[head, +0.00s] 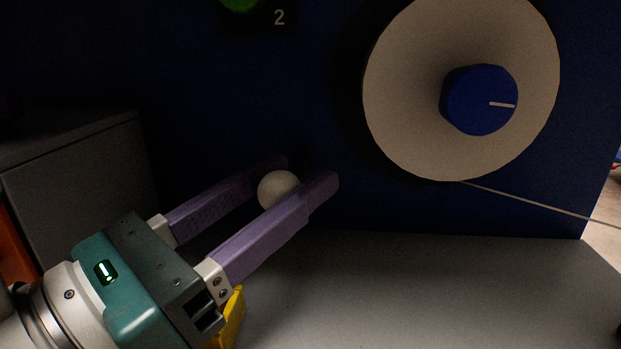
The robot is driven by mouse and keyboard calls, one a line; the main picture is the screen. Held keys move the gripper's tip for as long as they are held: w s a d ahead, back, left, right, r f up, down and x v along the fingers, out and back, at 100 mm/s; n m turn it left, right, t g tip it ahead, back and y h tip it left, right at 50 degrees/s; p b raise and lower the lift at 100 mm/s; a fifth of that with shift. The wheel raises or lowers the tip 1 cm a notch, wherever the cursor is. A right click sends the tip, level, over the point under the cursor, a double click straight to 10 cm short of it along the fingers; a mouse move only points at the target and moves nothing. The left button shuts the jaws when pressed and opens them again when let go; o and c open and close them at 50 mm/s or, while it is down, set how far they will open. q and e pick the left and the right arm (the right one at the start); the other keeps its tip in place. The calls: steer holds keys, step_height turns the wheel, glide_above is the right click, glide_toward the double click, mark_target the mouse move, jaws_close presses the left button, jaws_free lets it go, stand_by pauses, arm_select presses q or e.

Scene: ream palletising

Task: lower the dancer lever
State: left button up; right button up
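A pale round ball knob (278,190), which I take to be the end of the dancer lever, is low in front of the dark blue machine face. My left gripper (303,174) comes in from the lower left. Its two purple fingers are on either side of the ball, near their tips, and appear shut on it. The near finger covers the ball's lower edge. The lever's arm is hidden or too dark to make out. My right gripper is not in view.
A large pale disc (405,110) with a blue hub (475,100) is at upper right. A thin line (530,204) runs from it to the right. A grey ledge (430,290) lies below, and a grey box (80,190) stands left. A yellow part (232,318) shows behind my gripper.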

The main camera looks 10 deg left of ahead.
arm_select(q)
steer(key=shift+o, duration=1.4)
steer(key=shift+r, duration=0.15)
steer(key=v, duration=1)
